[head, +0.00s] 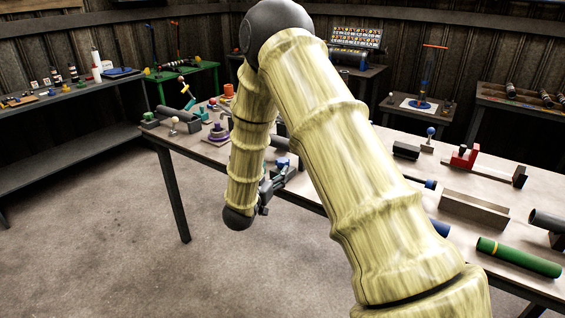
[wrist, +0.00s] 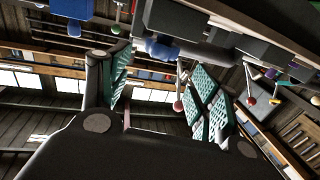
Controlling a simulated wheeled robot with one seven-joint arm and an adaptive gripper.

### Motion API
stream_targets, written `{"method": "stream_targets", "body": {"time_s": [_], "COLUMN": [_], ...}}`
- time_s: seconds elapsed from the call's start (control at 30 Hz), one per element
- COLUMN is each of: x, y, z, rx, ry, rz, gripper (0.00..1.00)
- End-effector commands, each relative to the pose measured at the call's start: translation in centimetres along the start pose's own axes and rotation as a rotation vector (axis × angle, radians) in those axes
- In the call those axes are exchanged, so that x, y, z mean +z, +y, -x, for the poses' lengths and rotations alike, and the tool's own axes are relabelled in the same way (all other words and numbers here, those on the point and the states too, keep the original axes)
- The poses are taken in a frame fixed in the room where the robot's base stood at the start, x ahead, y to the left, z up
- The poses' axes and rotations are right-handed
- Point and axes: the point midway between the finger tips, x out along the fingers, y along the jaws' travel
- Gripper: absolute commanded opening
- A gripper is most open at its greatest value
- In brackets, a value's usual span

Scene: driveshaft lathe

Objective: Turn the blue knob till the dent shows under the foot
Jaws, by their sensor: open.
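My gripper (head: 275,182) hangs at the table's near edge, partly covered by my arm in the head view. In the wrist view my gripper (wrist: 163,88) is open, with its teal pads apart and nothing between them. A blue knob-like piece (wrist: 162,49) on a dark block shows beyond the gap between the fingers. A blue piece (head: 283,163) shows beside my gripper in the head view; I cannot tell for sure that it is the same one. I cannot make out the foot or the dent.
The table (head: 340,190) holds a red-topped slide (head: 465,156), a blue ball on a post (head: 430,131), a green cylinder (head: 518,257) and a purple-based piece (head: 218,133). A larger blue piece (wrist: 70,8) hangs at the wrist view's top left. Floor at left is clear.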

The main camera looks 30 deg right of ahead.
Motion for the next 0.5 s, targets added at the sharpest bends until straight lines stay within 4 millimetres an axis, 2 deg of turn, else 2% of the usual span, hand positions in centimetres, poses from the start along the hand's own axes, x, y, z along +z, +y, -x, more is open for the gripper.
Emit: {"method": "stream_targets", "body": {"time_s": [0.3, 0.5], "x": [-0.1, -0.1], "y": [0.1, 0.0], "z": [-5.2, -7.7], "rx": [0.001, 0.000], "ry": [-0.001, 0.000], "rz": [0.000, 0.001], "gripper": [0.63, 0.63]}}
